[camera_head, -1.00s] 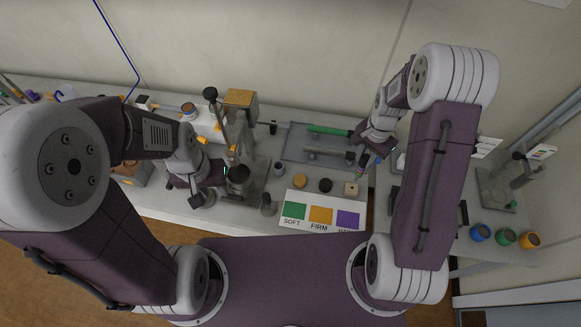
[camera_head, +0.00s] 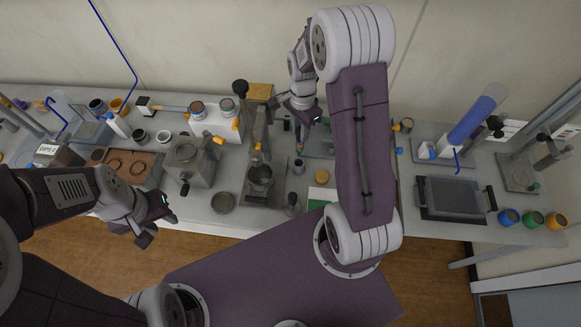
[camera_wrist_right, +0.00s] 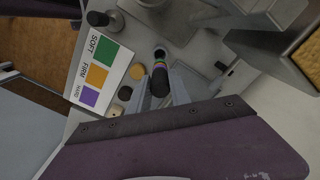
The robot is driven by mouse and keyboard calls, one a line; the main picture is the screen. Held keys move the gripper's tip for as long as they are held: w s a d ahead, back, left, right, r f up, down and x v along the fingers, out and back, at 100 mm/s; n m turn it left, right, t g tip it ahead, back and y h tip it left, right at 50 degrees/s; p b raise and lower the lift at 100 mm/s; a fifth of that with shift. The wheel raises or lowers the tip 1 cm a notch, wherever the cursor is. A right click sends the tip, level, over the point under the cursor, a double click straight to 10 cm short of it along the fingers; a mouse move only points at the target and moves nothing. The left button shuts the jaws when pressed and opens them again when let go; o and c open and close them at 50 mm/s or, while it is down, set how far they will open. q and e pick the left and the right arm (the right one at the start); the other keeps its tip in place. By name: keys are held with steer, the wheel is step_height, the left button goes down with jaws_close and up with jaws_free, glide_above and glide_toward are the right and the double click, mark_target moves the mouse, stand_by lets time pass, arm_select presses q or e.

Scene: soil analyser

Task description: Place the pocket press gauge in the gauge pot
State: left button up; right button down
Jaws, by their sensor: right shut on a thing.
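The pocket press gauge (camera_wrist_right: 159,84) is a slim dark stick with coloured bands. My right gripper (camera_wrist_right: 163,92) is shut on it, with one finger on each side. In the head view my right gripper (camera_head: 299,124) holds the gauge (camera_head: 299,146) pointing down. The gauge pot (camera_head: 298,168) is a small grey cup on the bench just in front of the gauge tip. In the right wrist view the pot's dark mouth (camera_wrist_right: 160,52) is just beyond the tip; I cannot tell whether they touch. My left gripper (camera_head: 155,225) is empty near the bench's front edge; its jaw opening is unclear.
A stand with a dark round head (camera_head: 260,176) is left of the pot. A dark upright peg (camera_head: 292,204) stands in front of the pot.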

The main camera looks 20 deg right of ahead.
mark_target(299, 148)
step_height(299, 148, down, 5)
steer(key=shift+a, duration=0.1)
steer(key=shift+w+a+f, duration=0.1)
steer(key=shift+f, duration=0.35)
steer(key=f, duration=0.2)
steer(key=shift+s+f+p, duration=0.25)
steer(key=shift+f+p, duration=0.1)
steer(key=shift+f, duration=0.45)
steer(key=shift+w, duration=0.2)
steer(key=shift+f, duration=0.25)
steer(key=c, duration=1.2)
jaws_free()
